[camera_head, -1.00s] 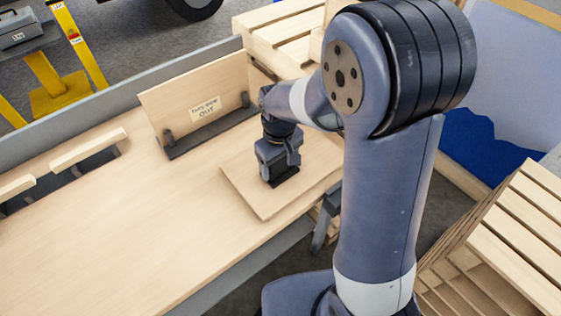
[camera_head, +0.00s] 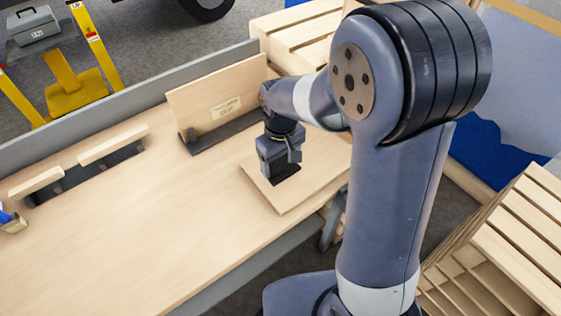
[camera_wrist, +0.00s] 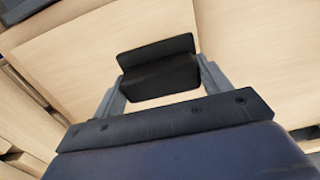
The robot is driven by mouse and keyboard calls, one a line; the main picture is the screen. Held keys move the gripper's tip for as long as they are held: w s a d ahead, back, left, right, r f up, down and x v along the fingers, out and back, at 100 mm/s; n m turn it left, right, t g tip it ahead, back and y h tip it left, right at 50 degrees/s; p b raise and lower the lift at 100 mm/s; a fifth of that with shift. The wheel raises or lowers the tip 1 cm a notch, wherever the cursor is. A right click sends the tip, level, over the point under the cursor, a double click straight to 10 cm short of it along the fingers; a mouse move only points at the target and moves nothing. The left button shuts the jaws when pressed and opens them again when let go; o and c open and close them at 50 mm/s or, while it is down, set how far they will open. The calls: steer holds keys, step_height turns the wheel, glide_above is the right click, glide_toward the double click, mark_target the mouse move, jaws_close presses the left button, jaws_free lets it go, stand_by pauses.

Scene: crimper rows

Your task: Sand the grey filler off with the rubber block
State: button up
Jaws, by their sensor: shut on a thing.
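My gripper (camera_head: 284,173) points down over a pale wooden board (camera_head: 277,204) at the right end of the workbench. In the wrist view its two grey fingers (camera_wrist: 160,88) are shut on the black rubber block (camera_wrist: 160,66), one finger at each end. In the head view the block (camera_head: 288,172) shows as a dark shape low under the gripper, at the board's surface. I cannot tell whether it presses on the board. No grey filler shows on the visible part of the board; the area under the block and gripper is hidden.
An upright wooden panel with a label (camera_head: 226,108) stands in a dark holder behind the board. Slotted wooden pieces (camera_head: 113,144) lie at the bench's left. Wooden crates (camera_head: 300,40) stand behind, and slatted pallets (camera_head: 520,225) at the right. The middle of the bench is clear.

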steer(key=shift+r+p, duration=1.25)
steer(key=shift+r, duration=0.65)
